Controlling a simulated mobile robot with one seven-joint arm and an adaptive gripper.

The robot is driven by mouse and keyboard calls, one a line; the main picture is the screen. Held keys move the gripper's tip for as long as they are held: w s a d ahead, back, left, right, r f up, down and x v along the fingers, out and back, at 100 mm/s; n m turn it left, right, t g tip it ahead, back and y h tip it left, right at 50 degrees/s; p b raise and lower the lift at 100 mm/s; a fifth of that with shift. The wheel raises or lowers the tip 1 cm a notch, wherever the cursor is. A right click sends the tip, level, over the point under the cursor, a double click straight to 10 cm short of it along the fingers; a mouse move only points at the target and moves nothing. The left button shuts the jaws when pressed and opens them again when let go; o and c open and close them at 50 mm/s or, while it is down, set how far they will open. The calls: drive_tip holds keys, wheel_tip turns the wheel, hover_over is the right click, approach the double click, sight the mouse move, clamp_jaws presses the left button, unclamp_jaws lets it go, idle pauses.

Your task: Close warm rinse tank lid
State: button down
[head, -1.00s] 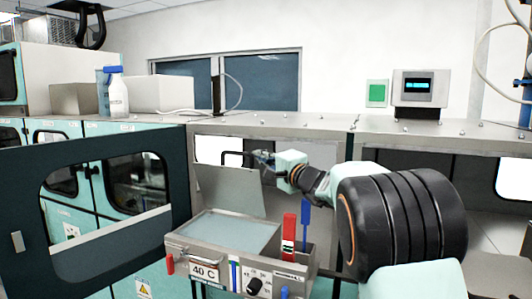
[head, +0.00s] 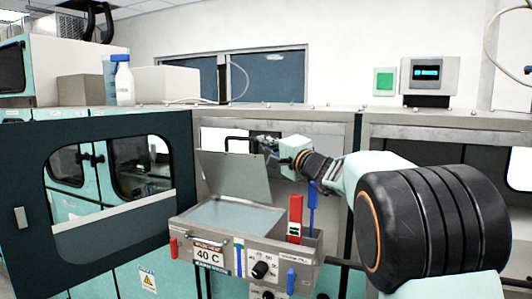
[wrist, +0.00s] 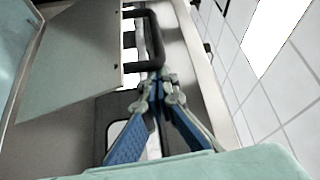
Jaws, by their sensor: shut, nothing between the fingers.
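The warm rinse tank (head: 245,243) is a metal box with a "40 C" label and a dial on its front. Its grey lid (head: 235,175) is open, standing up and leaning back at the rear of the tank. A black bar handle (head: 240,139) is at the lid's top edge. My gripper (head: 264,143) is at the lid's upper right corner, beside the handle. In the wrist view the lid (wrist: 75,70) is at left, and the handle (wrist: 152,38) lies just beyond my shut, empty fingertips (wrist: 158,82). Whether they touch it I cannot tell.
Red (head: 295,213) and blue (head: 312,208) upright levers stand at the tank's right. A dark framed door (head: 20,160) with a window stands open at left.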

drive_tip(key=s+f+b, duration=0.1)
drive_tip(key=b, duration=0.3)
drive_tip(key=s+a+f+n+b, duration=0.1)
drive_tip(key=s+b, duration=0.1)
drive_tip(key=b, duration=0.3)
drive_tip(key=s+a+f+n+y+b, duration=0.1)
drive_tip(key=s+b, duration=0.1)
drive_tip(key=b, duration=0.3)
drive_tip(key=shift+s+t, duration=0.15)
drive_tip(key=shift+t, duration=0.25)
drive_tip(key=shift+s+a+b, duration=0.15)
drive_tip(key=shift+s+b, duration=0.2)
drive_tip(key=shift+b, duration=0.3)
drive_tip(key=shift+r, duration=0.2)
